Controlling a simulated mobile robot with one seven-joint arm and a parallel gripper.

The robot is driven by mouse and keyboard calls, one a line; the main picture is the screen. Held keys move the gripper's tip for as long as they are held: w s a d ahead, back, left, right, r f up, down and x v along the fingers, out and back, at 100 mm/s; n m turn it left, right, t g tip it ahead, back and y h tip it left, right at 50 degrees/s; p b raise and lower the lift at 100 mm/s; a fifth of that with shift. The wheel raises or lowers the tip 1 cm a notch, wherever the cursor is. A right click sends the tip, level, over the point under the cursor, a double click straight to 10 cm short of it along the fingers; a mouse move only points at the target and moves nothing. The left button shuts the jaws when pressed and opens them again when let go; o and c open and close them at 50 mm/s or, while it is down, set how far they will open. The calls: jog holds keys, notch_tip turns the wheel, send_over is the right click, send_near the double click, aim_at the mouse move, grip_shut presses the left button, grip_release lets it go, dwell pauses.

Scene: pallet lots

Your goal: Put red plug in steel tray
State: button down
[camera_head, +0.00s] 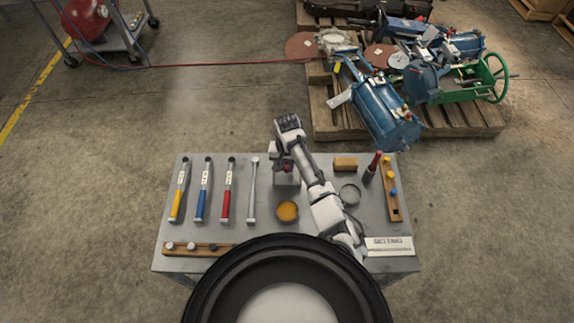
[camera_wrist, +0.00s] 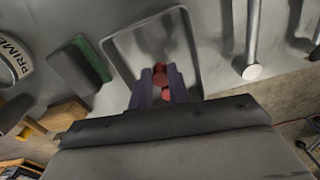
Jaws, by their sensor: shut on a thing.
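The red plug (camera_head: 287,168) is held by my gripper (camera_head: 285,163) over the steel tray, at the back middle of the workbench. In the wrist view, my gripper (camera_wrist: 161,76) is shut on the red plug (camera_wrist: 165,94), with red showing between and just beyond the two fingers. The steel tray (camera_head: 284,182) is a small, shallow rectangle, partly hidden by my gripper. In the wrist view the steel tray (camera_wrist: 190,42) lies behind the fingers, and its near side is hidden. I cannot tell whether the plug touches the tray floor.
Several upright-lying handled tools (camera_head: 228,190) are left of the tray. A wooden block (camera_head: 345,163), a red-tipped tool (camera_head: 373,167) and a plug rack (camera_head: 393,204) are right. Another rack (camera_head: 205,249) lies front left.

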jog(key=shift+f, duration=0.15)
jog(key=shift+f, duration=0.2)
jog(key=c, duration=1.3)
grip_release()
jog(key=shift+c, duration=0.2)
jog(key=shift+r, duration=0.1)
